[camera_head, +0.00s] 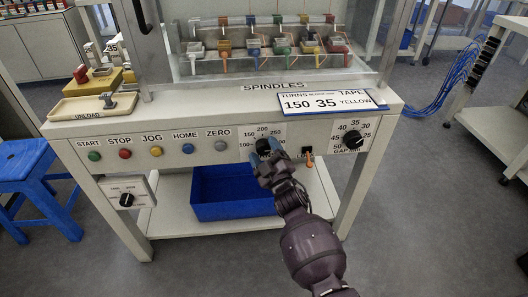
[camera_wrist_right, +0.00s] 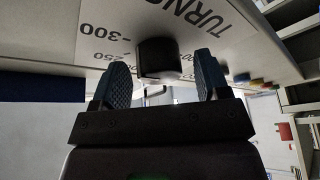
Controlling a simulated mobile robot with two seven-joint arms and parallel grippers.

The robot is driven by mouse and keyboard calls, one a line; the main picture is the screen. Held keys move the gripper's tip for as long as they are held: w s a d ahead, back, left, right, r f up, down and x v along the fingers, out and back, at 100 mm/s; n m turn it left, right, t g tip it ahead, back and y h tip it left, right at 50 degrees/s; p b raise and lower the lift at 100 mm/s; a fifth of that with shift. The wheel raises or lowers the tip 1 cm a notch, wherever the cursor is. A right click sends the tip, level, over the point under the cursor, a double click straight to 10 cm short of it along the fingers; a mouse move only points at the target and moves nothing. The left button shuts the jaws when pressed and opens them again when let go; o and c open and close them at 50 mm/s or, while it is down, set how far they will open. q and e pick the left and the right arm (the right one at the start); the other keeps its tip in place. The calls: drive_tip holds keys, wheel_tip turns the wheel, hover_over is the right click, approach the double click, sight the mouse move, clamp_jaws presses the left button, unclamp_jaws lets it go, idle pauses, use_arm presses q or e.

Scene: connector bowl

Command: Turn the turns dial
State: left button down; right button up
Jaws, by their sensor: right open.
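The turns dial is a black knob (camera_wrist_right: 158,60) on a white scale plate (camera_head: 276,132) on the machine's front panel. The plate shows numbers such as 150, 200 and 250. In the head view my right gripper (camera_head: 264,158) is in front of the dial and covers much of it. In the right wrist view the gripper's two fingers (camera_wrist_right: 164,82) are open, one on each side of the knob, with gaps showing between them and it. I cannot tell where the knob points. My left gripper is not in view.
A card (camera_head: 318,101) on the ledge reads turns 150, 35, tape yellow. Coloured buttons (camera_head: 156,152) line the panel to the left. A gap dial (camera_head: 352,137) and an orange lever (camera_head: 309,158) are to the right. A blue bin (camera_head: 232,209) stands below.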

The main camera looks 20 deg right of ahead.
drive_tip(key=c, duration=0.9)
